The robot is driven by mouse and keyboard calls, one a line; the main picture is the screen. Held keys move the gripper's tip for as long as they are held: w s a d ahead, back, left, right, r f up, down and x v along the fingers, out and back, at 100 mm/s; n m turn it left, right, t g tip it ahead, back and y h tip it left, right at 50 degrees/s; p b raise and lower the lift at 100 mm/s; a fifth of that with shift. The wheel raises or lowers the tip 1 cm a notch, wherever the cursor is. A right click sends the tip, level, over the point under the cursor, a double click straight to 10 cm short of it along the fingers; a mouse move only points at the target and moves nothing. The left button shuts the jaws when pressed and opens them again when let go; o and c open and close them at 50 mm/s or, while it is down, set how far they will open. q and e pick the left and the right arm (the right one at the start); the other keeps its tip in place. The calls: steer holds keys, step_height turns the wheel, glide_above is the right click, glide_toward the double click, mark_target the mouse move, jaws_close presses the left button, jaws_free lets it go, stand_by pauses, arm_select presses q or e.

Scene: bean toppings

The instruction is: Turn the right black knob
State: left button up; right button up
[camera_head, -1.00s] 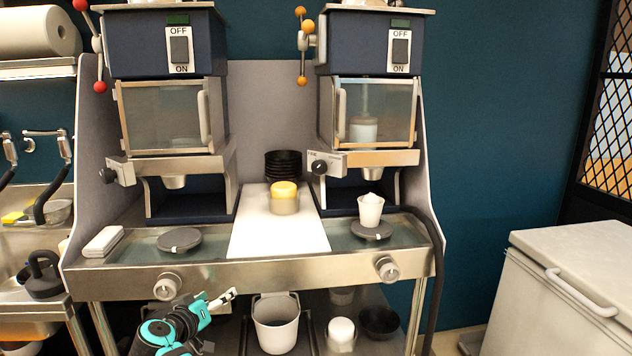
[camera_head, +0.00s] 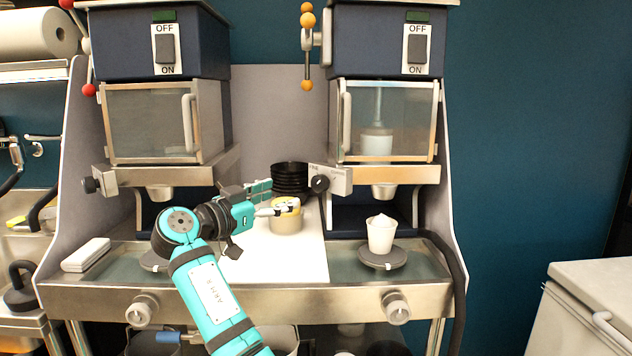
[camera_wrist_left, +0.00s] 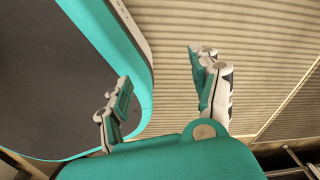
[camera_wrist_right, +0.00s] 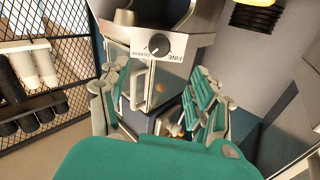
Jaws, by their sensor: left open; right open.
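The right black knob (camera_head: 320,184) sits on the metal plate at the front of the right grinder. It also shows in the right wrist view (camera_wrist_right: 159,45), with a white pointer mark and the words FINE and COARSE upside down beside it. My right gripper (camera_head: 282,198) is open, to the left of the knob and apart from it. In the right wrist view, its spread fingers (camera_wrist_right: 156,84) have the knob ahead and between them, with nothing held. My left gripper (camera_wrist_left: 162,75) is open and empty in the left wrist view, away from the grinders; the head view does not show it.
A yellow-topped metal cup (camera_head: 286,222) and stacked black bowls (camera_head: 289,180) stand close to my right gripper. A filled white cup (camera_head: 381,235) stands on the right round pad (camera_head: 383,258). The left black knob (camera_head: 90,185) is on the left grinder.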

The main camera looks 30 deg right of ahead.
mark_target(316, 184)
steer(key=p+x, duration=0.1)
steer(key=x, duration=0.7)
steer(key=shift+s+d+p, duration=0.1)
steer(key=shift+d+p, duration=0.1)
steer(key=shift+p, duration=0.1)
steer(key=x, duration=0.3)
steer(key=shift+d+p, duration=0.35)
steer(key=shift+p, duration=0.05)
steer(key=shift+w+d+f, duration=0.1)
steer(key=shift+w+d, duration=0.15)
steer(key=shift+d, duration=0.1)
arm_select(q)
steer(key=d+r, duration=0.2)
steer(key=r, duration=0.1)
steer(key=shift+w+d, duration=0.1)
steer(key=shift+w, duration=0.3)
arm_select(e)
steer(key=c, duration=1.2)
arm_select(q)
steer(key=shift+s, duration=0.1)
